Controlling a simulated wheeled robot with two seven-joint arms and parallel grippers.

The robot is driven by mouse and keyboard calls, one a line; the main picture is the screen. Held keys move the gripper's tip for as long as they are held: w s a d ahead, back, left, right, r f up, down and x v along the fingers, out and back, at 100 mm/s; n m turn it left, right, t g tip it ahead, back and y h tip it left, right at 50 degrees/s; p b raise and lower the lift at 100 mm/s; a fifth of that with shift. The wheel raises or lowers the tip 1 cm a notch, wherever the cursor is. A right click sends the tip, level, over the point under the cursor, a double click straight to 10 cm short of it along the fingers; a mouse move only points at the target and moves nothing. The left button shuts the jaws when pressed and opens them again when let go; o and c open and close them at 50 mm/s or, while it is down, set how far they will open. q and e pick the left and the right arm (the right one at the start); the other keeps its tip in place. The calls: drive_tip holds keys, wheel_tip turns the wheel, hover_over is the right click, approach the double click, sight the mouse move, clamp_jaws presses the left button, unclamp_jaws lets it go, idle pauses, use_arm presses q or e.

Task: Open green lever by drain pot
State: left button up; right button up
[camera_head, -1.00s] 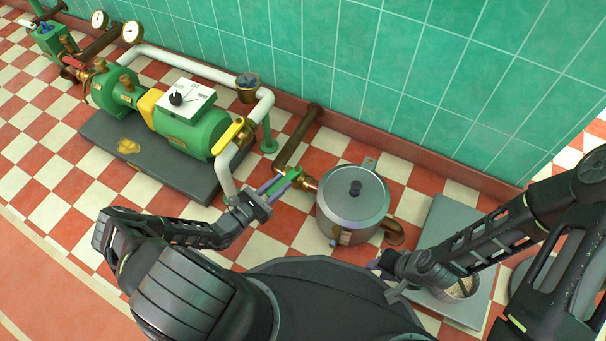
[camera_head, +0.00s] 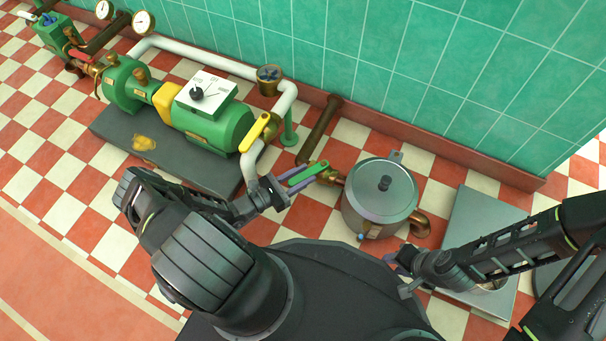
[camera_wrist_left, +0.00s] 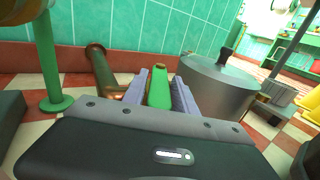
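The green lever (camera_head: 303,175) sits on a brass valve on the short pipe beside the drain pot (camera_head: 378,200), a lidded metal pot on the floor. My left gripper (camera_head: 297,180) is at the lever's free end, its purple fingers on either side of it. The far ends of the fingers partly hide the valve there.
A green pump (camera_head: 215,125) with a yellow-handled valve (camera_head: 255,132) stands on a dark plinth (camera_head: 105,125) to the left. A brown pipe (camera_head: 322,128) runs from the wall side to the valve. A grey plate (camera_head: 480,225) lies right of the pot. The tiled wall is behind.

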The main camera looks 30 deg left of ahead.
use_arm(q)
drive_tip(key=shift+o, duration=1.2)
drive_tip(key=p+v, duration=0.1)
drive_tip(key=v, duration=0.7)
drive_tip(key=shift+p, duration=0.3)
drive_tip(key=shift+w, duration=0.1)
